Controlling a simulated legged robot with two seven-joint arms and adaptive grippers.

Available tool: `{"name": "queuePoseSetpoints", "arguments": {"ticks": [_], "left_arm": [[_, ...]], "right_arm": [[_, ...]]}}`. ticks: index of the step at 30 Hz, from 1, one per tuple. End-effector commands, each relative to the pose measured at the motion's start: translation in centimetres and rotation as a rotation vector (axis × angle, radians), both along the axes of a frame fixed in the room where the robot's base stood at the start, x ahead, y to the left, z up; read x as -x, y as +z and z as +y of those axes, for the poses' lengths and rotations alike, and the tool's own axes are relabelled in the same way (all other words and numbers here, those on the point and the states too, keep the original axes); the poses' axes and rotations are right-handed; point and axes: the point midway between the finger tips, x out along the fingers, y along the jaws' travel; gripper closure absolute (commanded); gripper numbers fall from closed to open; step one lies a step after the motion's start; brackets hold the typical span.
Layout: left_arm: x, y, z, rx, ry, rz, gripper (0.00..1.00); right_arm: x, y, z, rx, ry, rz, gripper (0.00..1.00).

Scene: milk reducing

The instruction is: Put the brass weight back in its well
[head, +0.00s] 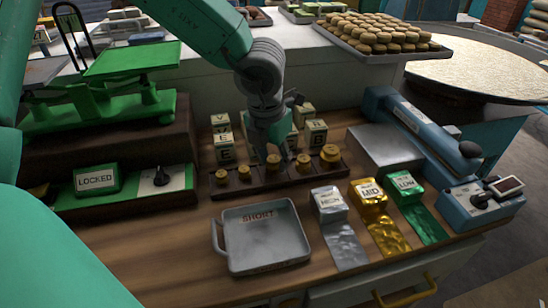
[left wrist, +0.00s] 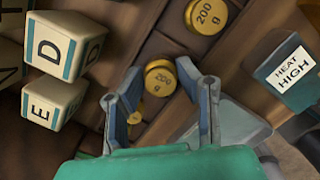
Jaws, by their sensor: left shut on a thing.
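My left gripper (head: 276,150) reaches down over the dark wooden weight rack (head: 282,182). It is shut on a brass weight (head: 273,162), which sits at the middle of the rack's row. In the left wrist view this weight (left wrist: 160,77) is marked 200 g and lies between the two fingers (left wrist: 157,80). I cannot tell whether it is fully down in its well. Other brass weights stand in the rack: small ones (head: 222,176) to the left and larger ones (head: 330,153) to the right. A neighbouring 200 g weight (left wrist: 208,14) shows in the wrist view. My right gripper is out of view.
Lettered cubes (head: 222,140) stand close behind the rack. In front are a grey tray (head: 265,240) marked SHORT and silver, gold and green labelled blocks (head: 370,193). A green balance (head: 110,100) and a LOCKED panel (head: 97,180) are left. A blue lever device (head: 425,125) is right.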

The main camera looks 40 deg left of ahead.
Motion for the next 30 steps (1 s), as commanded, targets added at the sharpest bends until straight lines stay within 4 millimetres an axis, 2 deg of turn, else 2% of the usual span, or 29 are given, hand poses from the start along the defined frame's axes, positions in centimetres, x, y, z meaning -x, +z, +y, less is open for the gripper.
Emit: {"name": "queuePoseSetpoints", "arguments": {"ticks": [14,15,16,17,26,30], "left_arm": [[0.0,-1.0,0.0,0.0,0.0,-0.001,1.0],[0.0,-0.9,0.0,0.0,0.0,-0.001,0.6],[0.0,-0.9,0.0,0.0,0.0,-0.001,0.5],[0.0,-0.9,0.0,0.0,0.0,-0.001,0.46],[0.0,-0.9,0.0,0.0,0.0,0.0,0.46],[0.1,0.3,0.0,0.001,0.0,-0.004,0.46]], "right_arm": [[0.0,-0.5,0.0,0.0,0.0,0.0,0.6],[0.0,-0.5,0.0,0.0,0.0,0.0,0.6],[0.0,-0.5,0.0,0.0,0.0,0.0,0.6],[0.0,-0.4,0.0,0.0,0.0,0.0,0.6],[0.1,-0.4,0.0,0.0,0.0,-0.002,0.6],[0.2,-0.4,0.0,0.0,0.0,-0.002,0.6]]}}
